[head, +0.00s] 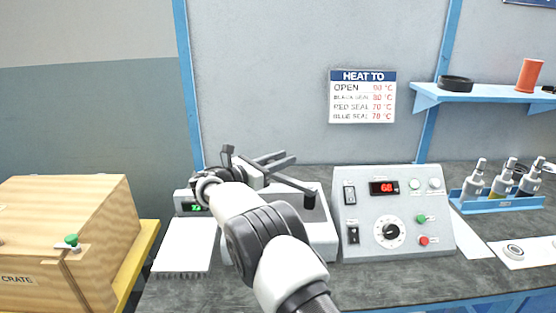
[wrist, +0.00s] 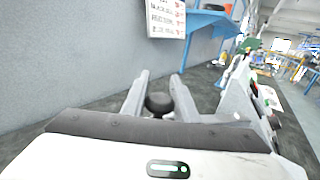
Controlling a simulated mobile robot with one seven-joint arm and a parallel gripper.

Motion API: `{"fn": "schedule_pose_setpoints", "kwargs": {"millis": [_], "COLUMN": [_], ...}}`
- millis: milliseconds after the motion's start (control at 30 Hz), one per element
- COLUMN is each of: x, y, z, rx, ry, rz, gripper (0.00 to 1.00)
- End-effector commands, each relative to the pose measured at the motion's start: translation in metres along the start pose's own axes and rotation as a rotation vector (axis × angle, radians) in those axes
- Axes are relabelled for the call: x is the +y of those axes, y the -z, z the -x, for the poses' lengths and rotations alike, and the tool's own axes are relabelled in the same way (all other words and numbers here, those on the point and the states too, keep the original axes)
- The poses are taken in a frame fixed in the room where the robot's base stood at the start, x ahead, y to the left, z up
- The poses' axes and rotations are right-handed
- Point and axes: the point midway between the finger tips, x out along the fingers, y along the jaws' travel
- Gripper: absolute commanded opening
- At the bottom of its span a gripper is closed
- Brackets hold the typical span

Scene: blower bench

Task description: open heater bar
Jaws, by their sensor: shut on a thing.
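The heater bar (head: 293,183) is a dark bar on the white sealing machine (head: 320,235), with a black knob at its right end. It looks raised above the machine's top, though my arm hides much of it. My gripper (head: 280,161) is at the bar, its two grey fingers pointing right. In the wrist view a dark round part (wrist: 159,103) shows between the fingers of my gripper (wrist: 158,88). The jaws are shut on the bar; the exact contact is hard to see.
A grey control box (head: 395,240) with a red display reading 68 stands right of the machine. A wooden crate (head: 60,240) stands at left, a white sheet (head: 183,247) beside it. A blue rack of bottles (head: 510,204) is at far right. A wall sign (head: 362,97) hangs behind.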

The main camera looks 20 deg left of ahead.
Motion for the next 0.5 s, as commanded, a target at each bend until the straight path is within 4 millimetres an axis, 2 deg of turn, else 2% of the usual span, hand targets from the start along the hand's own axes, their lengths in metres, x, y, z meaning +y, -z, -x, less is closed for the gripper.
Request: {"fn": "schedule_pose_setpoints", "kwargs": {"millis": [500], "x": [-0.0009], "y": [0.0004], "z": [-0.0110], "rx": [-0.001], "ry": [0.080], "rz": [-0.001], "gripper": [0.00]}}
